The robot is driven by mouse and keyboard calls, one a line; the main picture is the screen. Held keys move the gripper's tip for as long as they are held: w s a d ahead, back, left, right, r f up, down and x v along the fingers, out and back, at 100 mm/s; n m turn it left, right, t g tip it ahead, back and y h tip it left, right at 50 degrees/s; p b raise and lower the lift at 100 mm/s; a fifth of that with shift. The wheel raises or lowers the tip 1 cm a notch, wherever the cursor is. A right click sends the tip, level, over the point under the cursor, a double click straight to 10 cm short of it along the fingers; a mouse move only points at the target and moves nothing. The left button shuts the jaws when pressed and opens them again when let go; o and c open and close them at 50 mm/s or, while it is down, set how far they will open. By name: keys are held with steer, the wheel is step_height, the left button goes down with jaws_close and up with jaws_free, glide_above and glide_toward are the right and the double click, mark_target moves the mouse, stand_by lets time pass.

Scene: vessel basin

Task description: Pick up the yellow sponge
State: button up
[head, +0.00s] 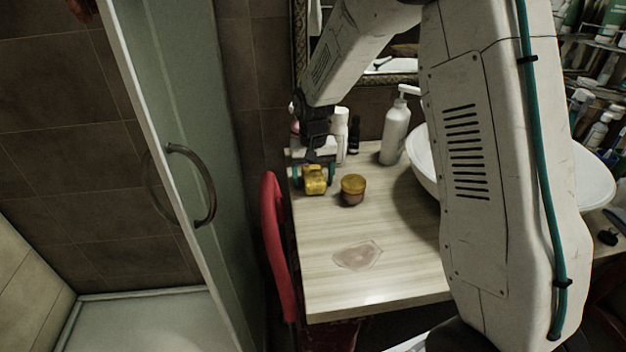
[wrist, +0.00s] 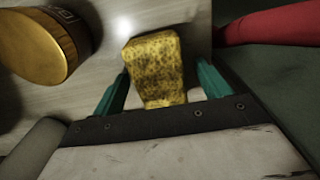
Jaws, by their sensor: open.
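The yellow sponge (head: 315,181) lies on the wooden counter near its left edge. In the wrist view the sponge (wrist: 155,68) is a porous yellow block with dark specks. My gripper (head: 318,178) is at the sponge, and its teal fingers stand on either side of it. In the wrist view my gripper (wrist: 158,82) is open, with the near part of the sponge between the fingers. Small gaps seem to show between the fingers and the sponge. I cannot tell whether either finger touches it.
A yellow-lidded jar (head: 353,189) stands just right of the sponge; it also shows in the wrist view (wrist: 40,45). White bottles (head: 340,135) and a pump bottle (head: 395,130) stand behind. A red chair (head: 279,240) borders the counter's left edge. The counter's front is clear apart from a stain.

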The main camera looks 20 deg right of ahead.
mark_target(313, 174)
steer(key=c, duration=1)
steer(key=shift+c, duration=0.2)
steer(key=shift+r, duration=0.15)
steer(key=shift+r, duration=0.2)
step_height(313, 174, up, 3)
steer(key=s, duration=0.5)
steer(key=s+a+r, duration=0.1)
steer(key=s, duration=1)
steer(key=shift+a+r, duration=0.2)
steer(key=shift+o, duration=0.3)
steer(key=shift+w, duration=0.1)
